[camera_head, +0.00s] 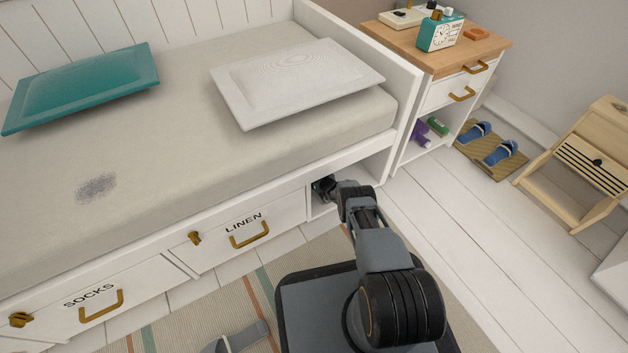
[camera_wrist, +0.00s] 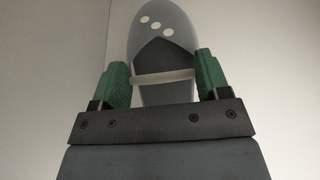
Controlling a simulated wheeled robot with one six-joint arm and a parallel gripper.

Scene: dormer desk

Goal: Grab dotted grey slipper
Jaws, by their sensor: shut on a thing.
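The dotted grey slipper (camera_wrist: 150,38) shows in the wrist view, with a rounded grey toe, three white dots, a dark opening and a pale band across it. My gripper (camera_wrist: 164,76) has one green finger on each side of it and is shut on it. In the head view my gripper (camera_head: 325,187) reaches into the open compartment under the bed's right end. The slipper cannot be made out there, in the dark behind my arm.
Another grey slipper (camera_head: 236,340) with a pale strap lies on the striped rug (camera_head: 205,325), cut off by the picture's lower edge. Blue slippers (camera_head: 500,152) rest on a woven mat by the nightstand (camera_head: 438,58). The bed frame (camera_head: 350,155) closely surrounds the compartment. White floor right of my arm is clear.

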